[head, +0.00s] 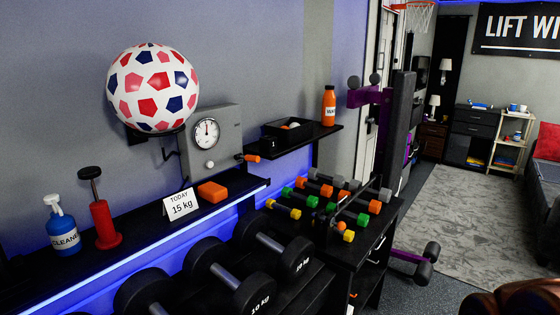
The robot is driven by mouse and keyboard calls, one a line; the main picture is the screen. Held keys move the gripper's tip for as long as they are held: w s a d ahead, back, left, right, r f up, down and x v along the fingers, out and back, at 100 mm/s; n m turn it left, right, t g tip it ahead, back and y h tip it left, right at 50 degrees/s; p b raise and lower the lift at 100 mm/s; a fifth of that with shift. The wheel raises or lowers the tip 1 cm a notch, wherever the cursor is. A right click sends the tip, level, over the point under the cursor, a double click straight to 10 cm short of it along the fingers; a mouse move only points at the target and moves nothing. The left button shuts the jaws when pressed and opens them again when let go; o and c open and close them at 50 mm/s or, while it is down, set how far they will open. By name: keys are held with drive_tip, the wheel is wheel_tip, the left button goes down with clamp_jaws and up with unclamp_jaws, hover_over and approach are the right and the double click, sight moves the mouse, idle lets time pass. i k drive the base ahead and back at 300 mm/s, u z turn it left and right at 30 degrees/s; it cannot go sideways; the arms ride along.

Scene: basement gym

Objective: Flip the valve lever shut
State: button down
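A grey box with a round dial gauge (207,133) is at the wall, at the back of the black shelf. The valve lever (251,158) has an orange grip and sticks out to the right from the box's lower right side, roughly level. Its dark inner end meets the box, but the joint is too small to make out. My gripper is not in view, so nothing visible touches the lever.
The black shelf (150,232) also holds a blue cleaner bottle (62,226), a red hand pump (104,222), a "15 kg" card (180,204) and an orange block (212,192). Large dumbbells (216,275) stand in front. A ball (152,87) sits above. A grey rug (470,215) lies clear.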

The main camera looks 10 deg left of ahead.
sight(247, 158)
drive_tip(key=u, duration=0.2)
drive_tip(key=i, duration=0.6)
drive_tip(key=u, duration=1)
drive_tip(key=i, duration=0.45)
drive_tip(key=u, duration=0.5)
